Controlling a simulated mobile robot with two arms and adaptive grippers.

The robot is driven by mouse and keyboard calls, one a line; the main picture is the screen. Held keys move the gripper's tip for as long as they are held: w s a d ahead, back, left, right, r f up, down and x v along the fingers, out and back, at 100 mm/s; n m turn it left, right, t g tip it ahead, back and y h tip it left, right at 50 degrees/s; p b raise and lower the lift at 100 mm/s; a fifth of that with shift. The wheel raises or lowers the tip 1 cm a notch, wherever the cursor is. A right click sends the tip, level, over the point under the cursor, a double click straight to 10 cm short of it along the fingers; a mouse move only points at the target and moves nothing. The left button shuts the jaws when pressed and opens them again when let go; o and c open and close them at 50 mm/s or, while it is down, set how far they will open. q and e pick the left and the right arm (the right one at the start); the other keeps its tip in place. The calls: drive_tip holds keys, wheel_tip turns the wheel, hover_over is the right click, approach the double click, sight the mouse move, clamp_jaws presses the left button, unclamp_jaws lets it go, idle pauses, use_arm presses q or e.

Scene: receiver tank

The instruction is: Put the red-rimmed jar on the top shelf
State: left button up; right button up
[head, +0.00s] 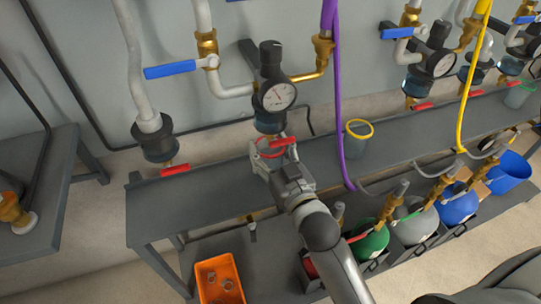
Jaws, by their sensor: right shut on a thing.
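My right gripper (274,149) reaches in from the bottom and is shut on the red-rimmed jar (283,141). Only the red rim shows clearly; the gripper hides most of the jar's body. The jar is over the grey top shelf (190,203), below a round pressure gauge. I cannot tell whether its base touches the shelf. My left gripper is not in view.
A yellow-rimmed jar (358,136) stands on the top shelf to the right. The gauge (277,96) and pipes hang close behind the gripper. Red, green, grey and blue tanks and an orange crate (237,276) sit below. The shelf's left part is clear.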

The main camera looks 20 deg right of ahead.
drive_tip(key=shift+s+f, duration=0.15)
drive_tip(key=shift+f, duration=0.55)
drive_tip(key=shift+f, duration=0.1)
drive_tip(key=o, duration=1)
